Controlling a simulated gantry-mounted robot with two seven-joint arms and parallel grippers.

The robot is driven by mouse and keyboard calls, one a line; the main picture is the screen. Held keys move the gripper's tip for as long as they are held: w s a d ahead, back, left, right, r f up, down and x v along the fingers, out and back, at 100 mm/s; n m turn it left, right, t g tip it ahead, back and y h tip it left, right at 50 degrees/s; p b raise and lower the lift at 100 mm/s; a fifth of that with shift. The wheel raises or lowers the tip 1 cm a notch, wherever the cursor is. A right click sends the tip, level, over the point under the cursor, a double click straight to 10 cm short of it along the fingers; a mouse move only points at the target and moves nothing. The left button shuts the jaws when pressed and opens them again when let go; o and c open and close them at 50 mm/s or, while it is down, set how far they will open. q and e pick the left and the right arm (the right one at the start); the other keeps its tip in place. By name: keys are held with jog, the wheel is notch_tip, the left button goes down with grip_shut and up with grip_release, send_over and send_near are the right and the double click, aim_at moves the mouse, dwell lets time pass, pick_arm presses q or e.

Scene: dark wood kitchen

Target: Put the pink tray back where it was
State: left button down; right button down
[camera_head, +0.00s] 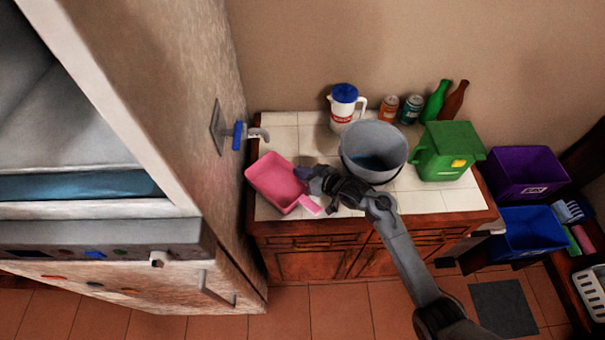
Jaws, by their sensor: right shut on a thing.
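The pink tray (273,182) is at the left end of the white tiled counter, with its short handle (311,205) pointing to the lower right. My right gripper (304,174) reaches in from the lower right and is shut on the tray's right rim. The fingers are dark and small, so their exact hold is hard to see. I cannot tell whether the tray rests on the counter or is slightly raised. My left gripper is not in view.
A grey bucket (374,148) stands just right of my gripper. Behind are a white jug (345,108), cans and bottles. A green bin (447,152) stands at right. A blue-handled tap (240,136) on the left wall is close to the tray. The counter's front left is bare.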

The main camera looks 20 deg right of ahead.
jog(key=shift+f, duration=0.35)
jog(key=shift+f, duration=0.1)
jog(key=c, duration=1.3)
grip_release()
jog(key=shift+o, duration=0.2)
